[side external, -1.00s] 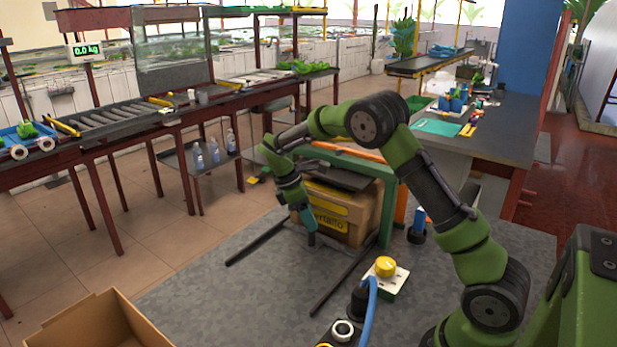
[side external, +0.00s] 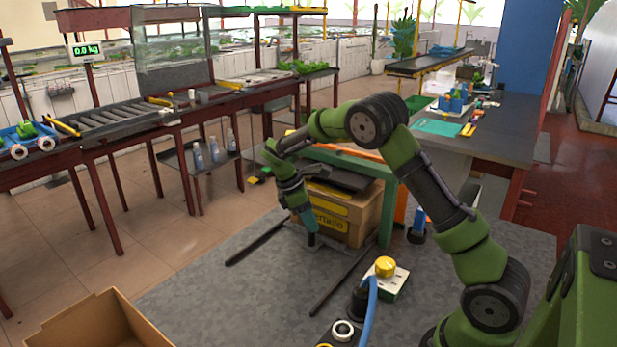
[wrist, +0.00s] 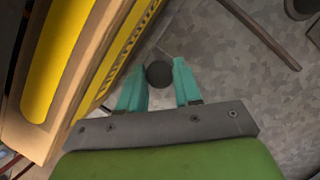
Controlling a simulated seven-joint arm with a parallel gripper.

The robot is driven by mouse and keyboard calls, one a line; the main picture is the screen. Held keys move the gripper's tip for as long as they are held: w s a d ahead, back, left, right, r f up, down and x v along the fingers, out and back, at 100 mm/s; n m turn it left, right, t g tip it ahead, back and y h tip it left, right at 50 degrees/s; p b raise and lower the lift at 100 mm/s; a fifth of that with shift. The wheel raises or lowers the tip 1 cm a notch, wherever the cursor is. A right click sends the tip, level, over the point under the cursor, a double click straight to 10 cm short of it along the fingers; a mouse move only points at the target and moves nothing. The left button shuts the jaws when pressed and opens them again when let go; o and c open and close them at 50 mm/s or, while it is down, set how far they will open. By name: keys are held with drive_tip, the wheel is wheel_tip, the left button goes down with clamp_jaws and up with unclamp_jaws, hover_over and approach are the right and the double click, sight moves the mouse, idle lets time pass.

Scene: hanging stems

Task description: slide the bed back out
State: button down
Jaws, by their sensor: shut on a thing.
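A low dark bed (side external: 340,250) shows only in part under a cardboard box with a yellow label (side external: 335,222), inside a green-framed stand. Two dark rails (side external: 256,243) run out from the stand over the grey mat. A dark upright post with a round top (wrist: 159,74) stands at the bed's near left side. My gripper (side external: 310,227) is at this post, in front of the box. In the wrist view, its teal fingers (wrist: 160,80) are on both sides of the round top, shut on it. How the post joins the bed is hard to see.
A yellow button on a pale box (side external: 386,268) and a blue cable (side external: 370,300) are right of the rails. An open cardboard box (side external: 95,325) is at the lower left. The mat between the rails looks clear.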

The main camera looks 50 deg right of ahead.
drive_tip(key=shift+a, duration=0.1)
drive_tip(key=a, duration=2.1)
drive_tip(key=shift+a, duration=0.25)
drive_tip(key=shift+a, duration=0.1)
drive_tip(key=c, duration=0.9)
unclamp_jaws()
drive_tip(key=shift+o, duration=0.5)
drive_tip(key=v, duration=1.6)
drive_tip(key=shift+r, duration=0.4)
drive_tip(key=shift+w, duration=0.1)
